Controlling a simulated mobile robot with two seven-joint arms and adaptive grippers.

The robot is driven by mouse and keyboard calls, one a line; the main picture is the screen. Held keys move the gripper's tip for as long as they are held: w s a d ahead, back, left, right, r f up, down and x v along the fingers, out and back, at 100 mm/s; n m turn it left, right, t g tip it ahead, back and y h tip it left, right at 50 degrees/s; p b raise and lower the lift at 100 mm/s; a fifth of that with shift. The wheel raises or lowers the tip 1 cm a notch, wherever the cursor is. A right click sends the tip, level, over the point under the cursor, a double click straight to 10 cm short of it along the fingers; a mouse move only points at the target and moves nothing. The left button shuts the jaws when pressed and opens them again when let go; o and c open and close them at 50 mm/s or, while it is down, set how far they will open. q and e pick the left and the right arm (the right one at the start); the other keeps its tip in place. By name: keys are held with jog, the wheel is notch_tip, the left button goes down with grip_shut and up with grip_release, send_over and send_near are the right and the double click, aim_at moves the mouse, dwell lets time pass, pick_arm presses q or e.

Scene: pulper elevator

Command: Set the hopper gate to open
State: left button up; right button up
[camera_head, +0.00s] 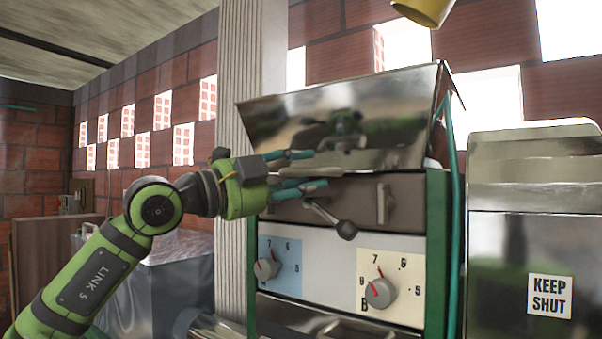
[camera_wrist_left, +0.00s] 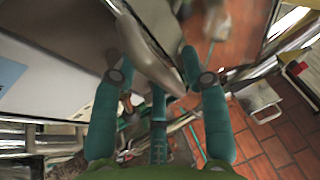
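The machine has a shiny metal hopper (camera_head: 340,115) on top. Below it is a dark brown front (camera_head: 350,200) with an upright handle (camera_head: 384,202) at its right. A lever with a dark ball knob (camera_head: 346,229) slants down to the right from this front. My left gripper (camera_head: 318,172) is at the left part of the front, just below the hopper, with teal fingers pointing right. In the left wrist view the fingers (camera_wrist_left: 150,65) are apart, with a grey bar-like part (camera_wrist_left: 152,45) between them. I cannot tell whether they touch it. My right gripper is out of view.
A white panel below carries two dials, a left one (camera_head: 267,268) on blue and a right one (camera_head: 380,292) on cream. A metal cabinet with a KEEP SHUT sign (camera_head: 549,296) stands at the right. A ribbed post (camera_head: 250,60) rises behind my gripper.

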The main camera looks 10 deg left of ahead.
pick_arm(q)
grip_shut()
jog(key=s+b, duration=0.1)
jog(key=b, duration=0.1)
jog(key=s+a+b, duration=0.1)
jog(key=s, duration=0.1)
jog(key=s+a+b, duration=0.1)
jog(key=s+b, duration=0.1)
jog(key=shift+s+a+f+b, duration=0.1)
jog(key=shift+s+f+b, duration=0.1)
jog(key=shift+s+b, duration=0.1)
jog(key=shift+o, duration=1.6)
grip_release()
jog(key=shift+s+r, duration=0.1)
jog(key=shift+s, duration=0.05)
jog(key=shift+s+a+r, duration=0.1)
jog(key=shift+a, duration=0.1)
jog(key=v, duration=1.2)
